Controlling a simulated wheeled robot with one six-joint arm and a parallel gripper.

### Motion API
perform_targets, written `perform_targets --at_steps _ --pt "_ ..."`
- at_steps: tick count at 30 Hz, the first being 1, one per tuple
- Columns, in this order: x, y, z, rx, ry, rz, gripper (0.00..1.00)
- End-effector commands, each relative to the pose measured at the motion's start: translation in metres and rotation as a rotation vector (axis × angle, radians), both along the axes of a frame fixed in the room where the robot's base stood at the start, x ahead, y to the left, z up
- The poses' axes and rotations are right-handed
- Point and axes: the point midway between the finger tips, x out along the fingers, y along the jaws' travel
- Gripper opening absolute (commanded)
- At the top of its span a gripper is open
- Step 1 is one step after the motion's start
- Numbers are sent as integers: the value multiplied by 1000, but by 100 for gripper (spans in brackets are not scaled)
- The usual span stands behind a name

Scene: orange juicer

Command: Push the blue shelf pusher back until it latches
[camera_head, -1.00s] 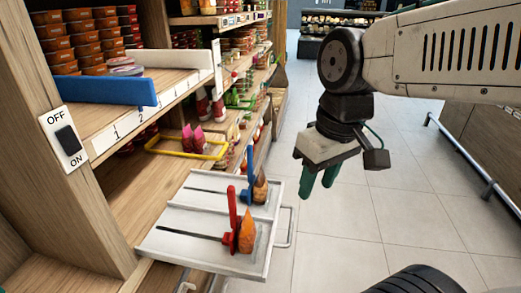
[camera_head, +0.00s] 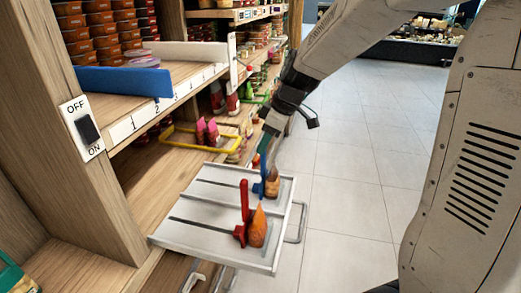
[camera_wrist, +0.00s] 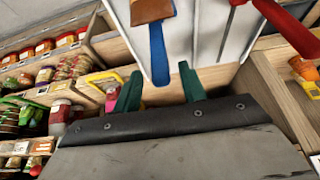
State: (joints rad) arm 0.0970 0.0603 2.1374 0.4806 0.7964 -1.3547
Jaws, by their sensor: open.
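The blue shelf pusher (camera_head: 271,182) stands upright at the outer end of its slot on the white pull-out tray (camera_head: 197,213). An orange-brown item (camera_head: 274,175) is beside it. My gripper (camera_head: 267,145) is at the blue pusher's upper end, partly hidden by the wrist. In the wrist view, its two green fingers (camera_wrist: 160,72) are apart. The blue handle (camera_wrist: 158,50) appears between the fingertips; I cannot tell whether they touch it.
A red pusher (camera_head: 243,210) and an orange-brown item (camera_head: 258,227) stand in the nearer slot of the tray. A yellow-framed holder (camera_head: 185,146) is on the shelf behind. Floor (camera_head: 345,200) to the right is clear.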

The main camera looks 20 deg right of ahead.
Motion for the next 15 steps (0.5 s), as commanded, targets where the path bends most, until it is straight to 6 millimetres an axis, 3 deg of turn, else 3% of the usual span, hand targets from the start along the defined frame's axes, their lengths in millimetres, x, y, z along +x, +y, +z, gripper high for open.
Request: perform_targets --at_steps 6,15 --pt "6 9 -27 0 4 0 42" --pt "8 11 -34 -1 1 -1 42"
